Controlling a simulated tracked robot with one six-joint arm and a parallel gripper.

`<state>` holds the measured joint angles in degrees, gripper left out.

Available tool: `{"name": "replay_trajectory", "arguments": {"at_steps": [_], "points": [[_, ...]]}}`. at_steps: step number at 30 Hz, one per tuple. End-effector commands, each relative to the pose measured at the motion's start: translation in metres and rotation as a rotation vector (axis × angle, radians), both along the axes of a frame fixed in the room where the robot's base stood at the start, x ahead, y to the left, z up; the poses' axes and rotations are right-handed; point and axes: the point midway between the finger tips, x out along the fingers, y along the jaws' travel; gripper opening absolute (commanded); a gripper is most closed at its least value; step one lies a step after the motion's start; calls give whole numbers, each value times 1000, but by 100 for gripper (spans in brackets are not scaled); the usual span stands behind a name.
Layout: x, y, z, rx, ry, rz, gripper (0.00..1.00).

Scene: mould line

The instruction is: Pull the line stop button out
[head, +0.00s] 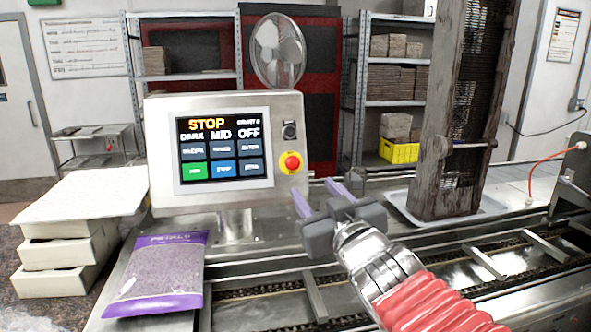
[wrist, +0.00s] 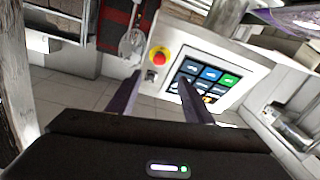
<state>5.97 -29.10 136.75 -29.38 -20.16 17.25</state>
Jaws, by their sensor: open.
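The line stop button is a red mushroom knob (head: 290,162) on a yellow ring, at the lower right of the grey control panel (head: 220,200). The panel's screen (head: 223,150) reads "STOP", "DARK", "MID" and "OFF". My gripper (head: 317,197) is open and empty, to the right of and below the button in the head view, apart from it. In the wrist view the button (wrist: 159,57) shows beyond the two purple fingers (wrist: 157,97), between their tips and above them, and the panel looks turned nearly upside down.
A black switch (head: 289,130) sits just above the button. A purple bag (head: 158,272) lies left of the conveyor (head: 270,292), near stacked pale trays (head: 60,250). A tall worn wooden frame (head: 455,120) stands in a tray at the right. A fan (head: 278,50) is behind the panel.

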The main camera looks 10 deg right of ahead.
Motion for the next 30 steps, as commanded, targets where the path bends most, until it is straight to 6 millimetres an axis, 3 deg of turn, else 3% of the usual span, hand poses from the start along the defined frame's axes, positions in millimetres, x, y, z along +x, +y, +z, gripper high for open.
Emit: {"name": "replay_trajectory", "arguments": {"at_steps": [11, 30], "points": [[8, 0, 0, 1, 2, -1, 46], [68, 3, -1, 0, 3, -3, 46]]}}
